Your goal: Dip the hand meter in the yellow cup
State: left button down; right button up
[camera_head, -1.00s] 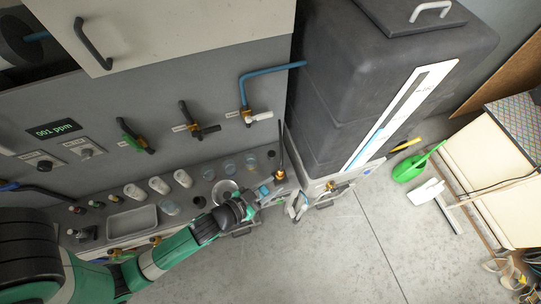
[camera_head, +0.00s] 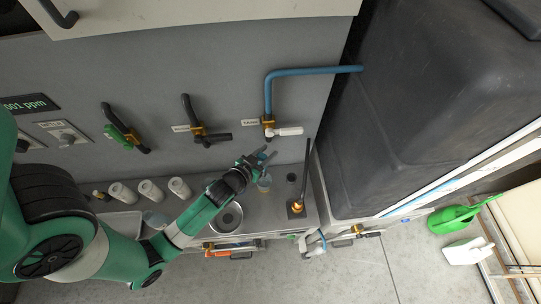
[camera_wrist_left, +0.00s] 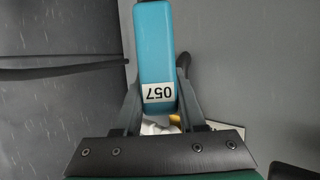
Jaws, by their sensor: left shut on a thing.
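My left gripper (camera_head: 258,160) is shut on a blue hand meter (camera_wrist_left: 156,55) with a white label reading 057. The meter lies between the two fingers in the left wrist view. In the head view the gripper is near the grey panel, over the back of the counter, and the meter shows only as a small bluish shape. A clear cup (camera_head: 264,184) with a bluish tint is just below the gripper, partly covered by it. I cannot make out any cup as yellow. My right gripper is not in view.
White bottles (camera_head: 150,190) stand on the counter to the left. A round metal basin (camera_head: 228,217) is beside my forearm. A tank valve with a white lever (camera_head: 288,131) sits on the panel. A black upright rod (camera_head: 306,170) stands to the right. A dark tank (camera_head: 430,110) fills the right.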

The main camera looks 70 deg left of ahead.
pick_arm(q)
notch_tip(320, 180, down, 11)
jog(key=b, duration=1)
jog(key=shift+f, duration=0.15)
dwell(0.4)
dwell(0.7)
notch_tip(320, 180, up, 10)
jog(key=p, duration=0.9)
jog(key=shift+p, duration=0.3)
jog(key=shift+d, duration=0.1)
dwell(0.8)
